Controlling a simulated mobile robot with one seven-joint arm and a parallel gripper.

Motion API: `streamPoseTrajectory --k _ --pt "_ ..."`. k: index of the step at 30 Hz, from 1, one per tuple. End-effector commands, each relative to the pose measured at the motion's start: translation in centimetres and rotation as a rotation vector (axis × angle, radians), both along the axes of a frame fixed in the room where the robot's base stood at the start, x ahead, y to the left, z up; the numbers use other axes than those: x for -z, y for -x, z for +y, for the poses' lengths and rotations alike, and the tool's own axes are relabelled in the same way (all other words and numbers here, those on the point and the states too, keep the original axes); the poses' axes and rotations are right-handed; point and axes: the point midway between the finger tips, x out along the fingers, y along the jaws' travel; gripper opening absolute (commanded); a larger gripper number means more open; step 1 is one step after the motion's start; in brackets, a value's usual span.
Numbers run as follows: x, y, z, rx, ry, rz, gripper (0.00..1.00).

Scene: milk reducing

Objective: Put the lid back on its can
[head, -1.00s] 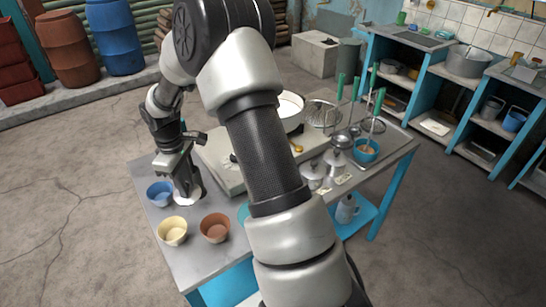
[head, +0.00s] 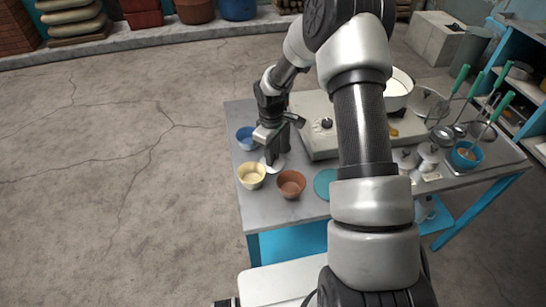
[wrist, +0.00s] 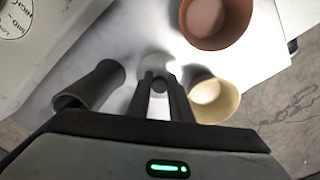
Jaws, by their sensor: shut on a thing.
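My gripper (head: 277,152) points down over the left end of the table, between the blue bowl and the terracotta bowl. It is shut on a small knob, which shows between the fingertips in the wrist view (wrist: 160,85). A pale round lid (head: 272,166) shows under the fingers at table level; whether it touches the table I cannot tell. Metal cans (head: 428,153) stand at the right of the table. My arm partly hides that group, and I cannot tell which one is open.
A blue bowl (head: 246,138), a yellow bowl (head: 251,177) and a terracotta bowl (head: 291,185) stand close around the gripper. A stove (head: 318,145) with a white pot (head: 398,90) is behind. Green-handled ladles (head: 503,105) stand upright at right. My arm crosses the table's middle.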

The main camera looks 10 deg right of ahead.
Motion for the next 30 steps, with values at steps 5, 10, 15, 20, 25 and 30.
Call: streamPoseTrajectory --k 5,10,15,20,25,30 --pt "1.1 -0.1 0.0 -0.001 0.001 -0.001 0.0" --pt "1.2 0.0 0.0 0.0 0.001 -0.001 0.0" --pt "1.4 0.0 0.0 0.0 0.001 -0.001 0.29" --pt "1.4 0.0 0.0 0.0 0.0 0.0 0.38" --pt "1.3 0.0 0.0 -0.001 0.0 0.0 0.38" --pt "-0.2 -0.1 0.0 0.0 0.0 -0.003 0.38"
